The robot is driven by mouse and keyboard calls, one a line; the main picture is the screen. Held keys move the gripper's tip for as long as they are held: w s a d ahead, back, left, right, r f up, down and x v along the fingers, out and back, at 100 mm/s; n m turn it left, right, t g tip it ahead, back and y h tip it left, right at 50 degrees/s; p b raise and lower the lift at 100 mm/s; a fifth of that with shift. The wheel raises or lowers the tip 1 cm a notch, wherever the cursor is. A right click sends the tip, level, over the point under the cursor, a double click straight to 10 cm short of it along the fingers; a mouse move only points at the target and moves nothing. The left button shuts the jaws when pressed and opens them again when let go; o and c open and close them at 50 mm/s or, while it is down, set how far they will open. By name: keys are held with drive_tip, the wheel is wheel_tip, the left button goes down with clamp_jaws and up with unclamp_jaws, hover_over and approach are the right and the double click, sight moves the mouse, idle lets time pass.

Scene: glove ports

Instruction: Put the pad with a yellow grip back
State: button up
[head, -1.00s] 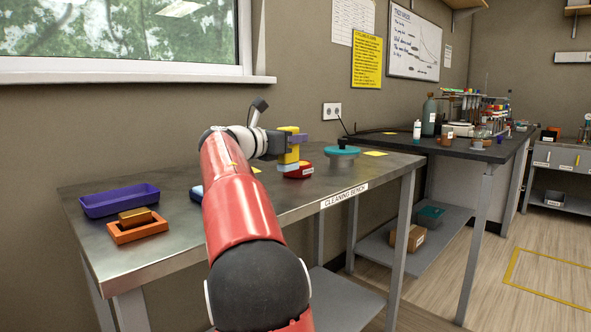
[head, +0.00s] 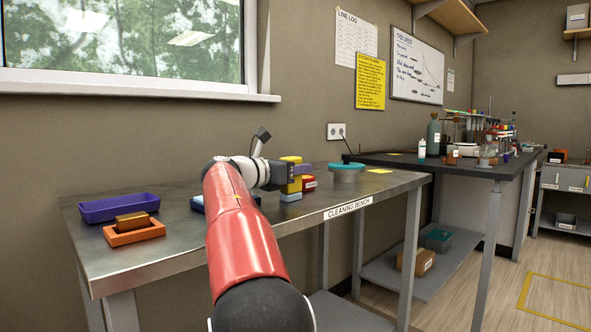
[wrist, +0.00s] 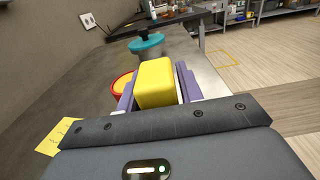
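My gripper (head: 297,178) is shut on the pad's yellow grip (head: 291,186), with its purple fingers on either side. The light blue pad (head: 291,197) hangs below the grip near the bench's front edge. I cannot tell whether it touches the bench. In the wrist view the yellow grip (wrist: 156,84) fills the space between the fingers, and the pad under it is hidden. A red holder-like object (head: 309,183) stands just behind and right of the pad; its red rim also shows in the wrist view (wrist: 121,83).
A teal-topped round object (head: 346,168) stands farther right on the cleaning bench (head: 180,240). A purple tray (head: 120,208) and an orange tray (head: 118,239) with a brown-gold block (head: 132,221) are at left. A blue object (head: 197,203) is partly hidden by my arm.

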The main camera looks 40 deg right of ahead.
drive_tip(key=shift+o, duration=1.3)
drive_tip(key=shift+r, duration=0.15)
drive_tip(key=a, duration=0.8)
drive_tip(key=s+a, duration=0.1)
drive_tip(key=a, duration=0.3)
